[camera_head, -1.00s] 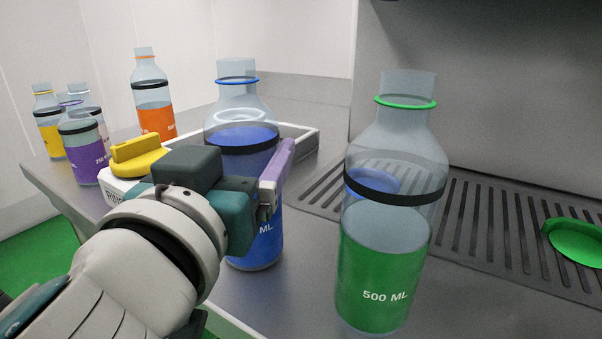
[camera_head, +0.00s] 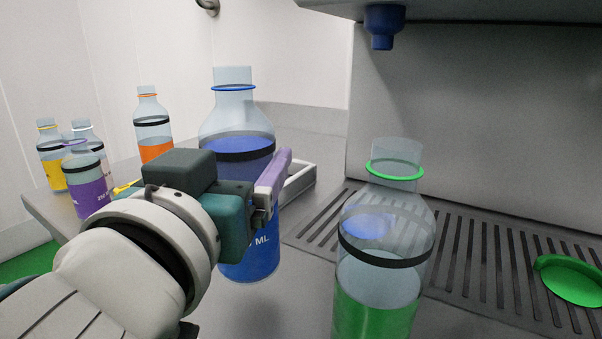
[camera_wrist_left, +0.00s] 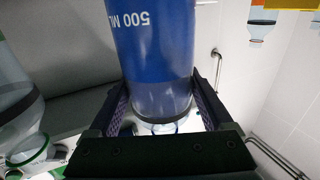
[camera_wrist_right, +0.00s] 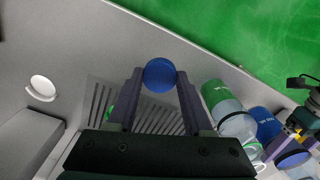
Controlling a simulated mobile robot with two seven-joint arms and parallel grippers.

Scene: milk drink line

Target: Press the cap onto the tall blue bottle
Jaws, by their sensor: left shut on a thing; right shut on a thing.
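The tall blue bottle (camera_head: 236,120) stands upright in the head view, with a clear neck, a blue ring and no cap on it. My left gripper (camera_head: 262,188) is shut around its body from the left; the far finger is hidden. In the left wrist view the bottle (camera_wrist_left: 152,45) appears upside down between both fingers. In the right wrist view my right gripper (camera_wrist_right: 160,88) is shut on the round blue cap (camera_wrist_right: 160,74), held between its fingertips. My right gripper is outside the head view, so the gap from cap to bottle neck is unclear.
A clear bottle with green liquid (camera_head: 376,308) stands close right of the blue one. A green cap (camera_head: 570,280) lies on the slotted grate (camera_head: 470,255). A blue nozzle (camera_head: 384,26) hangs above. Orange (camera_head: 154,125), yellow (camera_head: 52,160) and purple (camera_head: 86,180) bottles stand behind left.

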